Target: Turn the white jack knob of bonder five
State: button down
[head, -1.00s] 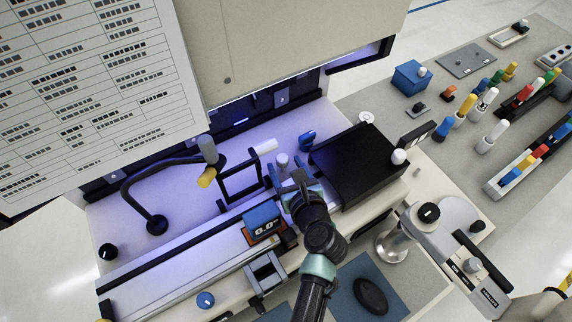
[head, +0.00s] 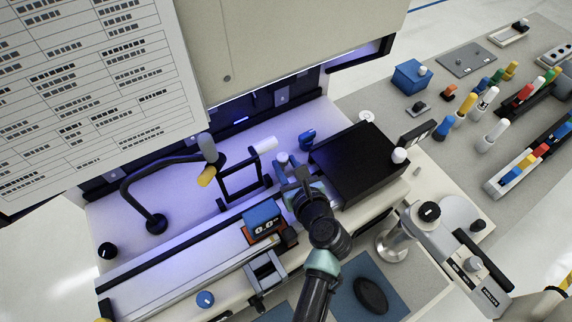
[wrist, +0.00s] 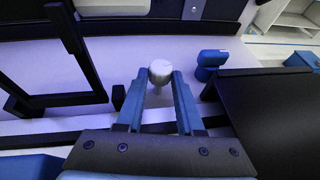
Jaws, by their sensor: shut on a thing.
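The white jack knob (head: 282,158) stands on the pale, violet-lit deck of the bonder, left of the black box. In the wrist view the round white knob (wrist: 160,71) sits between the tips of my two blue fingers. My gripper (head: 284,164) is shut on the knob, with a finger on either side; it also shows in the wrist view (wrist: 160,78). The fingers hide part of the knob's sides and base. No number naming the bonder is readable.
A black box (head: 360,162) is close on the right. A small blue knob (head: 307,138) is behind, to the right. A blue display block (head: 262,219) sits in front, to the left.

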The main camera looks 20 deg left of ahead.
jog(key=shift+w+d+n+g+y, duration=0.1)
jog(key=shift+n+g+y, duration=0.2)
jog(key=shift+n, duration=0.1)
jog(key=c, duration=0.5)
grip_release()
jog(key=b+v, duration=0.2)
jog(key=v, duration=1.1)
